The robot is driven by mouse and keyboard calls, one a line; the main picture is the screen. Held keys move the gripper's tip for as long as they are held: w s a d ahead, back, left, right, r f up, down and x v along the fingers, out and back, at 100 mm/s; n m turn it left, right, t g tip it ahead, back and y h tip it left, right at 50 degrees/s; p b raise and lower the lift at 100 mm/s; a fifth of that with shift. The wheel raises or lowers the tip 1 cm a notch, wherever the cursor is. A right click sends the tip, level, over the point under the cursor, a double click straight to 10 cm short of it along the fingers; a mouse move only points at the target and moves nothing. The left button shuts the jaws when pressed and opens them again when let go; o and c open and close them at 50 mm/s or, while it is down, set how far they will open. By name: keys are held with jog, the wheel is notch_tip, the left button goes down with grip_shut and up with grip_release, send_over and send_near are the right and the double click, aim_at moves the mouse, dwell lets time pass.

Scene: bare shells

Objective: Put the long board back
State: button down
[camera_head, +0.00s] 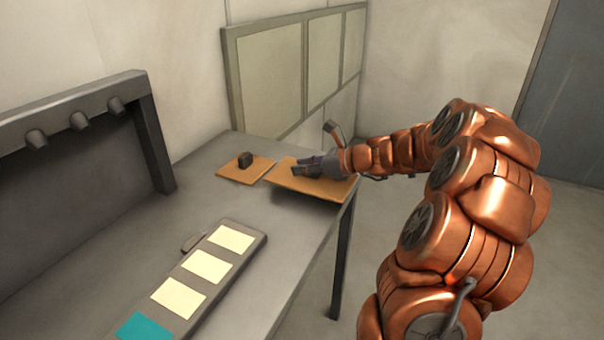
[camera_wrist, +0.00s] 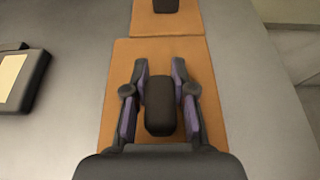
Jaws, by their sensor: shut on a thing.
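The long board (camera_head: 332,190) is an orange-brown flat board with a dark upright knob (camera_wrist: 160,105) on it. It is at the far right end of the grey table. My gripper (camera_head: 300,171) is over the board, with its fingers closed around the knob; in the wrist view my gripper (camera_wrist: 159,100) has one finger on each side of it. A dark shadow under the near edge suggests the board is a little above the table. A shorter board (camera_head: 236,173) of the same colour, with its own dark knob (camera_head: 245,159), lies just left of it.
A dark grey panel (camera_head: 228,270) with several cream squares and a teal one lies on the near table. A dark rack (camera_head: 65,112) with pegs stands at left. A framed panel (camera_head: 305,60) is behind the table. The middle of the table (camera_head: 180,215) is clear.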

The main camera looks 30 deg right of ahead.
jog(key=shift+w+d, duration=0.25)
jog(key=shift+w, duration=0.45)
jog(key=shift+f, duration=1.75)
jog(key=shift+f, duration=0.1)
jog(key=c, duration=1)
grip_release()
jog(key=shift+o, duration=0.2)
jog(key=v, duration=1.2)
